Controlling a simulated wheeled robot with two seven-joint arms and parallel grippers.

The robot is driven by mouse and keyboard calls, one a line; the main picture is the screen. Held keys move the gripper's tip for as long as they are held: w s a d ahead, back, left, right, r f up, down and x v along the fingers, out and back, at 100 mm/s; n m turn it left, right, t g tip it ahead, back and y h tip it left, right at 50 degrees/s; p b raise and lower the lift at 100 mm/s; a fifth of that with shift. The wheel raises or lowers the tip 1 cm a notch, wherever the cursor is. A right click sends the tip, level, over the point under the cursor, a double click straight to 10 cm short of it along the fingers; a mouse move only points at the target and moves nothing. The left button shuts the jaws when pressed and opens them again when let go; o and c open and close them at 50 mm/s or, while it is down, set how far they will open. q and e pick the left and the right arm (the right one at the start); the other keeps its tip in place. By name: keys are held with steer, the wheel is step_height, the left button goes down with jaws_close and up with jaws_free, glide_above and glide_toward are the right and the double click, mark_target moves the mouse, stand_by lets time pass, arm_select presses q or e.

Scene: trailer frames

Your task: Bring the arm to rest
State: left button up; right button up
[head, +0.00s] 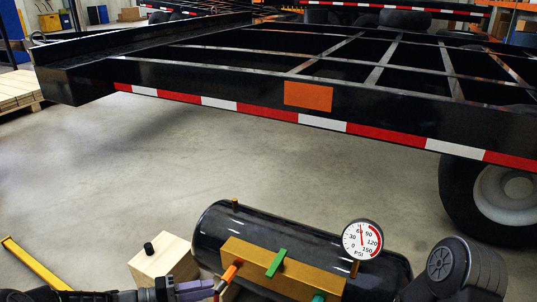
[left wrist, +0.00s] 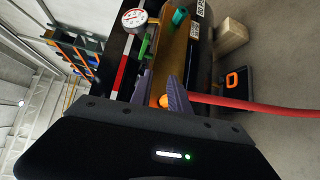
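My left gripper (head: 205,290) is at the bottom of the head view, at the left end of a brass manifold (head: 285,272) on a black air tank (head: 290,237). In the left wrist view, the two purple-grey fingers of this gripper (left wrist: 162,82) stand apart. A small orange part (left wrist: 163,101) shows between them, with gaps that look clear on both sides. An orange piece (head: 229,272) also shows beside the fingertips in the head view. My right arm (head: 455,272) shows only as a dark link at bottom right; its gripper is out of view.
The manifold carries a green handle (head: 276,262) and a teal part (head: 319,297). A gauge (head: 362,239) reads about 60. A wooden block (head: 163,262) stands left of the tank. A red hose (left wrist: 250,105) runs right. The trailer frame (head: 210,80) is beyond; the floor between is clear.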

arm_select(q)
steer(key=s+d+f+n+g+y, duration=0.1)
steer(key=s+f+n+g+y, duration=0.1)
steer(key=s+f+y, duration=0.5)
steer(key=s+d+f+n+g+y, duration=0.15)
steer(key=s+f, duration=0.45)
steer(key=f, duration=0.6)
steer(key=s+d+r+m+y, duration=0.1)
steer(key=s+d+m+y, duration=0.15)
steer(key=s, duration=0.45)
steer(key=s+d+m+y, duration=0.1)
steer(key=s+d+m, duration=0.2)
steer(key=s, duration=0.4)
step_height(320, 180, up, 33)
steer(key=s+d+m+g+p, duration=0.1)
steer(key=d+p, duration=0.1)
steer(key=p, duration=2.9)
steer(key=shift+s+d+f+p, duration=0.15)
steer(key=shift+d+f+p, duration=0.05)
steer(key=shift+d+p, duration=0.15)
arm_select(e)
step_height(320, 180, up, 32)
steer(key=s+a, duration=0.1)
steer(key=s, duration=0.1)
steer(key=shift+s+a+g, duration=0.15)
steer(key=shift+a+g, duration=0.15)
steer(key=shift+a, duration=0.1)
